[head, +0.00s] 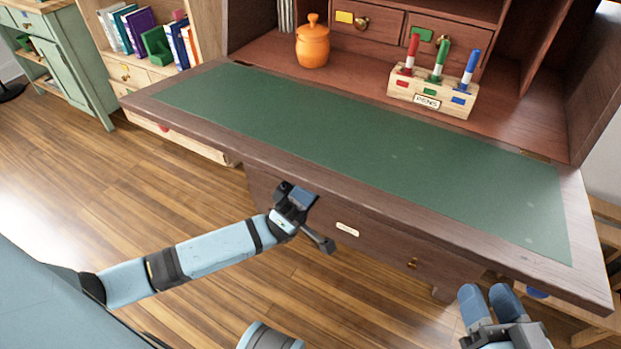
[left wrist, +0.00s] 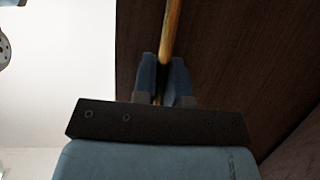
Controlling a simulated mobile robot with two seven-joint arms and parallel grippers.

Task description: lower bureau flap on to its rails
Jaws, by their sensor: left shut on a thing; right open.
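The bureau flap (head: 360,185) is down and looks about level, its green writing surface facing up. Its dark wooden front edge runs across the head view. My left gripper (head: 300,198) is at the front edge, left of the middle. In the left wrist view its fingers (left wrist: 165,80) are shut on a thin golden-brown bar (left wrist: 172,28) that runs against dark wood. I cannot tell which part of the bureau the bar is. My right gripper (head: 491,300) is open and empty by the front right of the flap. The rails are hidden beneath the flap, so contact cannot be seen.
Inside the bureau stand an orange lidded jar (head: 312,45) and a pen block (head: 432,92) with three pens. Below the flap is a drawer front (head: 385,248). A bookshelf (head: 205,40) and green cabinet (head: 65,60) stand at left. Wooden floor (head: 120,195) is clear at left.

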